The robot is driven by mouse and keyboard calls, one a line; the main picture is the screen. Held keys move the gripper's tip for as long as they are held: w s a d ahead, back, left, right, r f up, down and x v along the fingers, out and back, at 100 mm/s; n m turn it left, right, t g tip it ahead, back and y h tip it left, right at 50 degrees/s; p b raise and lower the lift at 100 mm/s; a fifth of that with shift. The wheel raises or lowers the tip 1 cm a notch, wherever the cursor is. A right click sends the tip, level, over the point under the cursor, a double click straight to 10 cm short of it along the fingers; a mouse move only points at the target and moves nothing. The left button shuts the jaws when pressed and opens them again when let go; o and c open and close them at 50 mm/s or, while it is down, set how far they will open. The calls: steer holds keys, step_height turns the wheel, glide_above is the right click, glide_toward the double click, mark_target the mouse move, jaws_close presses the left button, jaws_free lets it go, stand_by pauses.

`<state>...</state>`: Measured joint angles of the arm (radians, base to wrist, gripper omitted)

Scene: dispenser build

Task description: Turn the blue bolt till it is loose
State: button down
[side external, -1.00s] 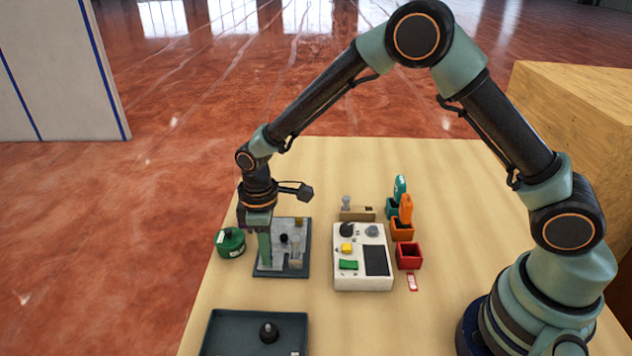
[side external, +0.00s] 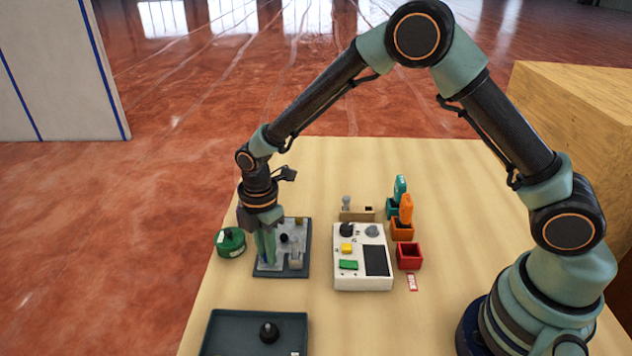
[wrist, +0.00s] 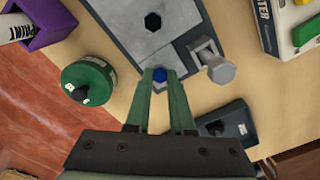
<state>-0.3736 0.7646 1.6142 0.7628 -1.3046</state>
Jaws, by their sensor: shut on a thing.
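The blue bolt (wrist: 159,75) shows in the wrist view between the tips of my gripper (wrist: 161,92), at the near part of a grey plate (wrist: 134,25). The fingers are shut on the bolt, one on each side of it. In the side external view my gripper (side external: 266,258) points down over the left part of the dark-framed plate (side external: 302,262). The bolt is hidden there by the fingers. I cannot tell how far the bolt sits in the plate.
A green round container (side external: 230,243) stands close to the left of my gripper. A grey upright fitting (wrist: 213,60) stands to the bolt's right in the wrist view. A white meter (side external: 347,284) lies to the right. A dark tray (side external: 222,322) lies nearer the camera.

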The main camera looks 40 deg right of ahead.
steer(key=shift+n, duration=0.6)
steer(key=c, duration=0.8)
jaws_free()
steer(key=shift+r, duration=0.15)
step_height(320, 180, up, 12)
steer(key=shift+f, duration=0.1)
